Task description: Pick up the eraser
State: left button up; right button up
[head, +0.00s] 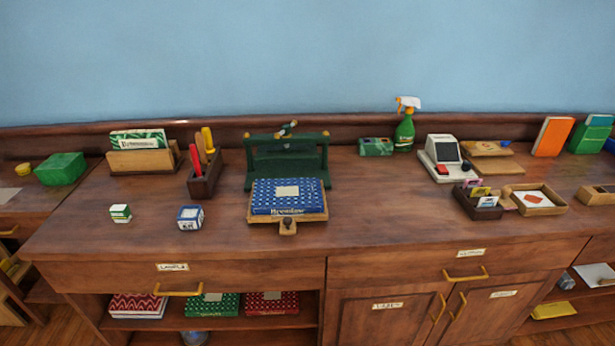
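No object is clearly readable as the eraser. A small green and white block (120,212) sits near the front left of the wooden counter (385,225). A small blue and white block (190,217) with unreadable lettering sits to its right. Either could be the eraser; I cannot tell which. A low green box (376,147) also lies at the back, beside a spray bottle (404,125). Neither of my grippers is in view.
A green press (286,160) holds a blue patterned box (288,195) at the middle. A pen holder (205,172) and letter rack (142,158) stand back left. A card terminal (445,158) and small trays (538,199) are at right. The counter's centre-right front is clear.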

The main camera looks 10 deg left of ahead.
aim_at(119, 213)
jog(key=u, duration=1.6)
